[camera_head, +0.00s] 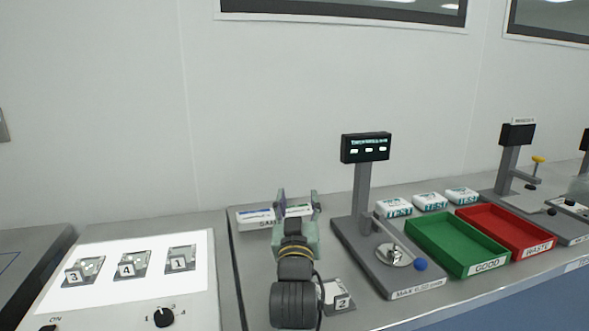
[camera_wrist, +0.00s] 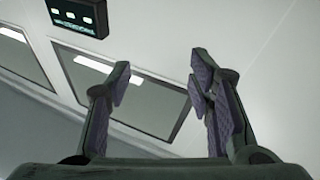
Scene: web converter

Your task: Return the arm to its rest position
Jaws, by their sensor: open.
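My gripper (camera_head: 297,199) is in the lower middle of the head view, at the end of my arm (camera_head: 294,270). Its fingers point up and away, toward the back wall. In the wrist view my gripper (camera_wrist: 160,85) shows two fingers spread wide apart, with nothing between them but the wall and a window behind. It is open and empty. In the head view it stands in front of a tray with packets (camera_head: 257,217), and my arm partly hides the card marked 2 (camera_head: 340,297).
A testing stand with a display (camera_head: 366,148) is just right of my arm. A green GOOD tray (camera_head: 440,246), a red WASTE tray (camera_head: 520,240) and white TEST packs (camera_head: 430,202) lie farther right. A lit panel (camera_head: 130,262) with numbered samples is at left. The space above the bench is clear.

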